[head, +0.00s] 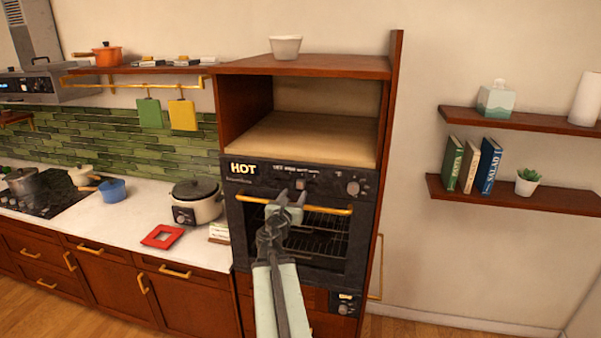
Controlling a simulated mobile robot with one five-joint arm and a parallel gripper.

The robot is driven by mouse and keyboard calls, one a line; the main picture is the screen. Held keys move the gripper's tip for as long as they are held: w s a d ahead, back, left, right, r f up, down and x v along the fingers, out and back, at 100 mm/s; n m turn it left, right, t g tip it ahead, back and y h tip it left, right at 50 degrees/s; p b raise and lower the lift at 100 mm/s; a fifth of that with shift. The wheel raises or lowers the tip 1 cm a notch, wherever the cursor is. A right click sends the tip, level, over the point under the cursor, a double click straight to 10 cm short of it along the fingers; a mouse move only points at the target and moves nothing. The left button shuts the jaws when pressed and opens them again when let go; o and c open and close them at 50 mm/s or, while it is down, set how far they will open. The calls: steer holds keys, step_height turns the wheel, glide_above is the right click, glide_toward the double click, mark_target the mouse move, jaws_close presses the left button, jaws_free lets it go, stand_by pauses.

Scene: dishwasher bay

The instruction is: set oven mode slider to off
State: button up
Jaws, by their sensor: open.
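The black built-in oven (240,235) stands in a tall wooden cabinet, with a brass handle (335,211) across its door. Its control panel (265,180) carries a HOT display at the left, small white labels along the top and round knobs (353,188) at the right. A small light piece on the panel, right at my fingertips, may be the mode slider; its setting is too small to read. My gripper (291,193) is open and empty in front of the panel's lower middle, around handle height. Whether it touches the panel I cannot tell. My arm hides part of the door.
An open cabinet niche (318,138) is above the oven, with a white bowl (285,47) on top. At left, the counter (150,212) holds a slow cooker (196,204) and a red square item (162,236). Wall shelves (515,194) hang at right, with clear wall below.

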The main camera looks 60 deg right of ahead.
mark_target(300, 185)
steer(key=x, duration=0.7)
steer(key=shift+w+d+f, duration=0.1)
steer(key=shift+d+f, duration=0.1)
steer(key=shift+d, duration=0.15)
steer(key=shift+a, duration=0.1)
jaws_close()
stand_by(1.0)
